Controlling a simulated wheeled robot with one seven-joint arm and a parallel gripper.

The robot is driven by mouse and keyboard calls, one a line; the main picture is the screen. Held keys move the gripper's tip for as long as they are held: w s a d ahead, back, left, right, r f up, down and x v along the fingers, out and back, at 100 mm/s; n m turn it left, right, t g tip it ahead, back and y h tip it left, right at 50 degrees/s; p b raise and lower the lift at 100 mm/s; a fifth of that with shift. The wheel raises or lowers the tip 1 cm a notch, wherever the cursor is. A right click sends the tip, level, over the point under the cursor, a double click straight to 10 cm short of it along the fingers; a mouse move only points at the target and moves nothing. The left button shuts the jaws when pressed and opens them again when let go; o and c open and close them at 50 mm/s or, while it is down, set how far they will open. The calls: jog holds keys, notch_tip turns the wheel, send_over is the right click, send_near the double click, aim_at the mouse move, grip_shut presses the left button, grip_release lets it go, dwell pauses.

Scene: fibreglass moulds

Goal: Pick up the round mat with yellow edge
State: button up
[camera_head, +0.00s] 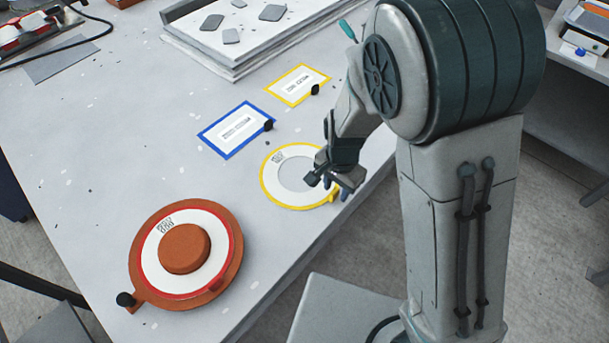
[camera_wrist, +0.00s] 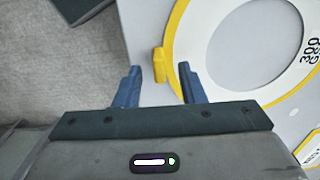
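The round mat with yellow edge (camera_head: 270,187) lies flat on the grey table (camera_head: 95,140), near its right edge. It is a white ring with a grey middle, a yellow rim and a small yellow tab (camera_head: 334,196). In the wrist view the mat (camera_wrist: 200,38) fills the upper right. Its tab (camera_wrist: 159,66) lies ahead of my fingertips, between them in the picture. My gripper (camera_head: 334,184) is over the mat's right side and hides part of it. In the wrist view my gripper (camera_wrist: 158,84) is open with two blue fingers apart and nothing held.
An orange round mould with a red-edged ring (camera_head: 232,240) sits at the front left. A blue-edged card (camera_head: 226,141) and a yellow-edged card (camera_head: 287,98) lie behind the mat. A white slab (camera_head: 205,60) with grey pieces is at the back. The floor (camera_wrist: 60,60) lies beyond the table edge.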

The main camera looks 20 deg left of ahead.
grip_shut()
jog(key=shift+r, duration=0.15)
